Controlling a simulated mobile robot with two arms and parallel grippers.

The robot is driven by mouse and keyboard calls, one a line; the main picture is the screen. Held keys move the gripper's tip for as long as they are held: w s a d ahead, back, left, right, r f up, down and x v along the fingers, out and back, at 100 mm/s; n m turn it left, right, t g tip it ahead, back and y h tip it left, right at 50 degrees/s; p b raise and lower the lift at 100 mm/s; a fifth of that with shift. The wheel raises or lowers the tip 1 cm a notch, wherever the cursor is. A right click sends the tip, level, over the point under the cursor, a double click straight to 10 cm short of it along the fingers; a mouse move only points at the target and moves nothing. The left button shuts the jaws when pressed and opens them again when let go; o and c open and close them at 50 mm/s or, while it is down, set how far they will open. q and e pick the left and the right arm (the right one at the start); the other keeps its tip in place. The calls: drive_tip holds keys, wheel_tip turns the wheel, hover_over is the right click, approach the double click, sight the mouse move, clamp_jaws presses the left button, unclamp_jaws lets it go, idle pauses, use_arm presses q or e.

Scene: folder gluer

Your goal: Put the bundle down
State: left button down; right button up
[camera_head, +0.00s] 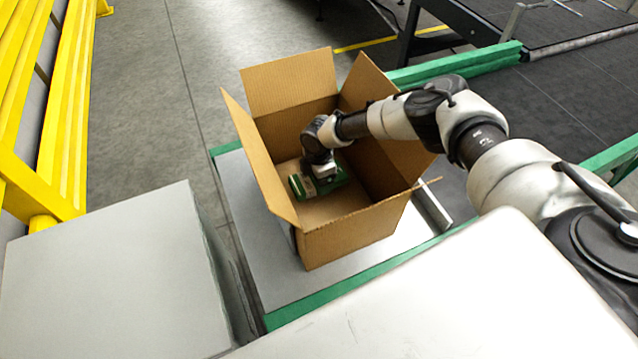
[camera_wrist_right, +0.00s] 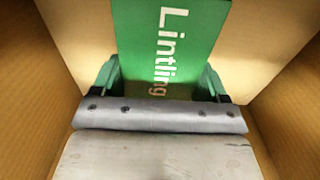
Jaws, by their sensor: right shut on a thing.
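A green bundle (camera_head: 318,182) with a pale band shows low inside an open cardboard box (camera_head: 345,235) in the head view. In the right wrist view the bundle (camera_wrist_right: 170,40) is a green panel with white "Lintling" lettering. My right gripper (camera_head: 318,177) reaches down into the box and is shut on the bundle. Its fingers show on both sides of the bundle in the right wrist view (camera_wrist_right: 160,85). I cannot tell whether the bundle touches the box floor. My left gripper is not in view.
The box's flaps (camera_head: 290,82) stand open around my right arm, and its walls are close on all sides. The box stands on a grey metal table (camera_head: 250,210) with green edges. Yellow rails (camera_head: 65,110) stand at left, a dark conveyor (camera_head: 570,90) at right.

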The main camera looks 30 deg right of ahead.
drive_tip(key=shift+f, duration=1.95)
drive_tip(key=shift+f+b, duration=0.15)
drive_tip(key=shift+b, duration=0.25)
drive_tip(key=o, duration=1)
wheel_tip(320, 180, up, 12)
drive_tip(key=shift+r, duration=0.2)
